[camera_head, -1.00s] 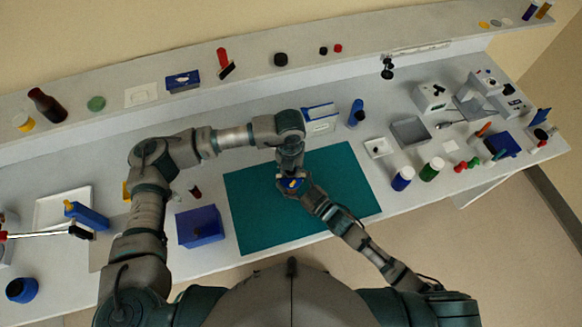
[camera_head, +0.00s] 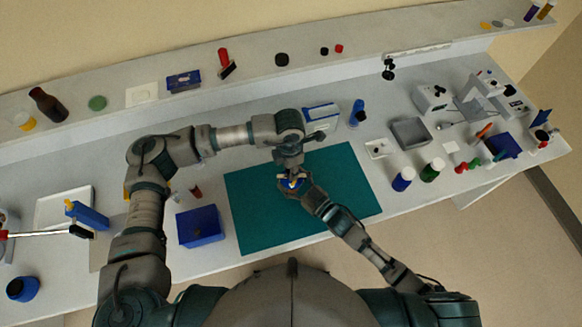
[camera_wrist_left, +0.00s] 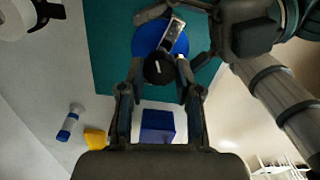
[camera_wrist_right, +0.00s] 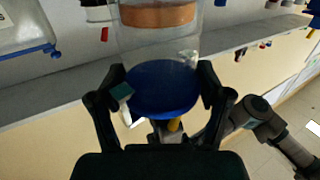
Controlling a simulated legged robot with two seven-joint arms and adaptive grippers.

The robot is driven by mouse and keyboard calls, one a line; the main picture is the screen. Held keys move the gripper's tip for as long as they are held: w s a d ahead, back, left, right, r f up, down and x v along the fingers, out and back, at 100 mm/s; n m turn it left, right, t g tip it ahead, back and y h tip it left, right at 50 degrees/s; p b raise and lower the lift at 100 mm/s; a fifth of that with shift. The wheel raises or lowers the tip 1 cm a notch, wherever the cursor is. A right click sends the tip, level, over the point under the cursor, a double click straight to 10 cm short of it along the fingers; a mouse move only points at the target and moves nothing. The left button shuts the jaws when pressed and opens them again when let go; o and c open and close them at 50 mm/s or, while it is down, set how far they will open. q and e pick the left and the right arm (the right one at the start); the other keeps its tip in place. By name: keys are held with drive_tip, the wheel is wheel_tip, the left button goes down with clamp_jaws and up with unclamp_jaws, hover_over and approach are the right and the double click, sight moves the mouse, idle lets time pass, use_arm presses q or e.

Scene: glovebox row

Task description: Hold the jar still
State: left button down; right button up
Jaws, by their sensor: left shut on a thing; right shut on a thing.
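The jar (camera_wrist_right: 160,45) is clear, with a copper-coloured band inside, and a blue round end (camera_wrist_right: 162,90) sits between my right gripper's fingers in the right wrist view. My right gripper (camera_wrist_right: 165,92) is shut on the jar. In the left wrist view the blue disc (camera_wrist_left: 150,35) shows over the teal mat. A dark round knob (camera_wrist_left: 158,70) with a pale mark lies in front of it, between the fingers of my left gripper (camera_wrist_left: 160,82), which appears shut on it. In the head view my left gripper (camera_head: 290,176) meets my right gripper (camera_head: 297,187) over the mat, mostly hiding the jar.
The teal mat (camera_head: 260,222) is otherwise bare. A blue box (camera_head: 200,227) stands left of it. A shelf (camera_head: 250,65) runs along the back.

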use_arm(q)
drive_tip(key=m, duration=0.6)
drive_tip(key=shift+w+a, duration=0.1)
drive_tip(key=shift+w, duration=0.05)
drive_tip(key=m, duration=0.6)
drive_tip(key=shift+w+m, duration=0.1)
drive_tip(key=shift+m, duration=0.2)
drive_tip(key=m, duration=0.6)
drive_tip(key=shift+w, duration=0.1)
drive_tip(key=m, duration=0.6)
drive_tip(key=shift+m, duration=0.3)
use_arm(e)
drive_tip(key=shift+s, duration=0.1)
use_arm(q)
drive_tip(key=shift+d, duration=0.2)
drive_tip(key=c, duration=0.8)
unclamp_jaws()
drive_tip(key=shift+r, duration=0.1)
